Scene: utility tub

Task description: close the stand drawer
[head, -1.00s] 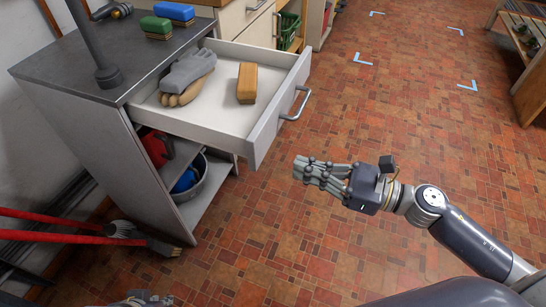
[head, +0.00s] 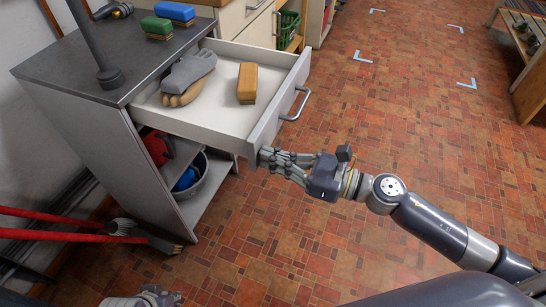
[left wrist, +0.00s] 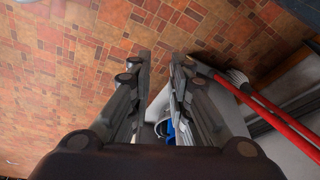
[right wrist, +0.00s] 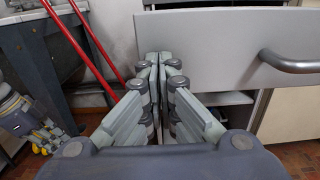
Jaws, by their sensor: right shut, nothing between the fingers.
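The stand drawer (head: 215,112) is pulled out of the grey stand (head: 110,75). Gloves and a tan brush block lie in it, and its front carries a bar handle (head: 297,103). My right gripper (head: 264,155) is shut and empty, its fingertips at the near lower corner of the drawer front in the head view. In the right wrist view the drawer front (right wrist: 215,48) stands just beyond the fingertips; I cannot tell whether they touch. My left gripper (left wrist: 162,62) points at the floor, its fingers apart with nothing between them. Only its top shows at the head view's bottom edge.
A green brush (head: 156,27) and a blue brush (head: 175,12) sit on the stand top beside a grey post (head: 95,45). Red-handled brooms (head: 60,237) lean at the lower left. A basin (head: 205,178) sits on the lower shelf. The floor right of the drawer is clear.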

